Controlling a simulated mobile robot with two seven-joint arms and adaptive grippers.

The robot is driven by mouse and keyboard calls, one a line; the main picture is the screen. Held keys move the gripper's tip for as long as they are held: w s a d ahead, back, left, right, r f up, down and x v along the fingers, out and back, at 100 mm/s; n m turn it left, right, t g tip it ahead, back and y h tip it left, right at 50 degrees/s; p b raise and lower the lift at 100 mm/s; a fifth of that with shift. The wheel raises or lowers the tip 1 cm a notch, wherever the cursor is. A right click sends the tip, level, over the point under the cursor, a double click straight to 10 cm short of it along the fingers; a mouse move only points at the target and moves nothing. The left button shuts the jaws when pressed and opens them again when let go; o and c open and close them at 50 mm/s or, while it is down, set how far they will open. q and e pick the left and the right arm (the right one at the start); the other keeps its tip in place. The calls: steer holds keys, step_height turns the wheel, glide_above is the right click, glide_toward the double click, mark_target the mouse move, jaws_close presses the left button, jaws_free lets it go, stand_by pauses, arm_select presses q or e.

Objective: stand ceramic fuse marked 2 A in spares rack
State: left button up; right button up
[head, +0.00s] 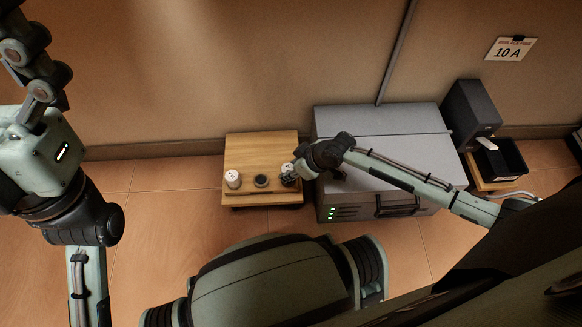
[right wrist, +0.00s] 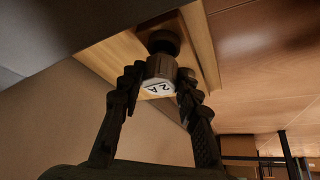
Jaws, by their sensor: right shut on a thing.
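The ceramic fuse marked 2 A shows in the right wrist view (right wrist: 159,70), its white marked end facing the camera. The fingers of my right gripper (right wrist: 161,84) are closed on its sides. In the head view my right gripper (head: 290,177) is at the right side of a low wooden stand (head: 262,148), beside a white piece (head: 286,168) that it partly hides. I cannot make out a marking on that piece there. I cannot tell which part is the spares rack. My left gripper is out of view; only its arm shows.
Another white cylinder (head: 233,178) and a dark round piece (head: 261,181) are at the stand's front. A grey cabinet (head: 385,125) stands close on its right. A black bin (head: 513,155) is farther right, below a wall sign reading 10 A (head: 510,49). Floor in front of the stand is clear.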

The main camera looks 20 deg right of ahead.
steer(key=shift+f+p, duration=0.1)
steer(key=shift+p, duration=0.2)
stand_by(0.5)
steer(key=shift+f, duration=0.95)
stand_by(1.8)
steer(key=o, duration=1.6)
steer(key=shift+o, duration=0.2)
